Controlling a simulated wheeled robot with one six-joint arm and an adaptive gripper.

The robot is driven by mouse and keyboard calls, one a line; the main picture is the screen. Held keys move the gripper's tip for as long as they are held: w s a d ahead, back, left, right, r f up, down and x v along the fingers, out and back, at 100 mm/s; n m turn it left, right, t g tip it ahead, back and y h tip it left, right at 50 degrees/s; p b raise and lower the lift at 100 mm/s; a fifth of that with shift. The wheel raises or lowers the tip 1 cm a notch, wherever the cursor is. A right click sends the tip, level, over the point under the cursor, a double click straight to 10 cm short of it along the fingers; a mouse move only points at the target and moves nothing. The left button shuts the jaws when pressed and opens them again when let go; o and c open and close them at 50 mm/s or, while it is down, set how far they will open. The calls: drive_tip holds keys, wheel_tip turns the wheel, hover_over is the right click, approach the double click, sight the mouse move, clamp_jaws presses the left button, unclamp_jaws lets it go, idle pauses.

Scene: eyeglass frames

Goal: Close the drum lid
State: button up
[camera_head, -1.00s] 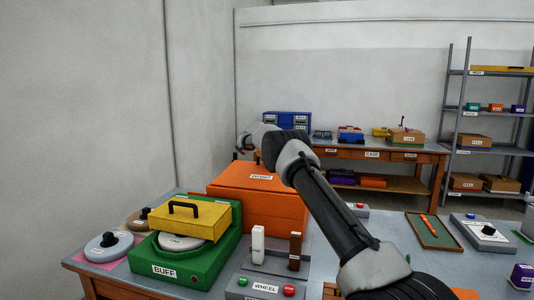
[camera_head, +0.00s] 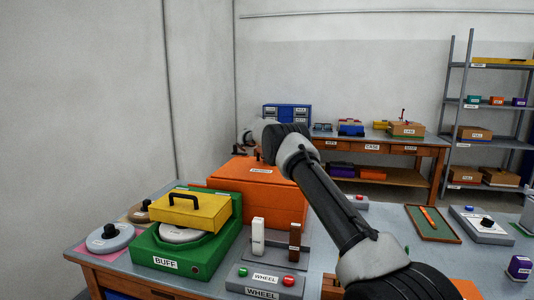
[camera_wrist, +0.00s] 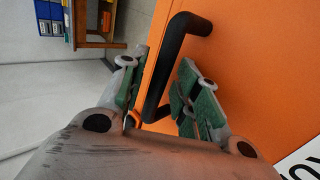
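An orange box-like unit (camera_head: 270,204) with a flat orange lid (camera_head: 228,172) stands at the back of the near bench; its label is too small to read. I take this lid to be the drum lid. In the wrist view, a black bar handle (camera_wrist: 166,72) stands out from an orange panel (camera_wrist: 245,75). My gripper (camera_wrist: 165,95) has its two green-padded fingers apart, one on each side of the handle. I cannot tell whether either pad touches it. In the head view, my gripper (camera_head: 256,152) is small and partly hidden at the lid's upper edge.
A green BUFF unit (camera_head: 214,252) with a yellow handled cover (camera_head: 205,218) stands to the left. A grey WHEEL panel (camera_head: 240,283) with buttons is in front. A bench (camera_head: 425,145) and shelves (camera_head: 490,125) stand behind.

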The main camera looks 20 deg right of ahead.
drive_tip(key=v, duration=1.1)
drive_tip(key=shift+s+a+r, duration=0.15)
drive_tip(key=shift+s+r, duration=0.05)
drive_tip(key=shift+s, duration=0.05)
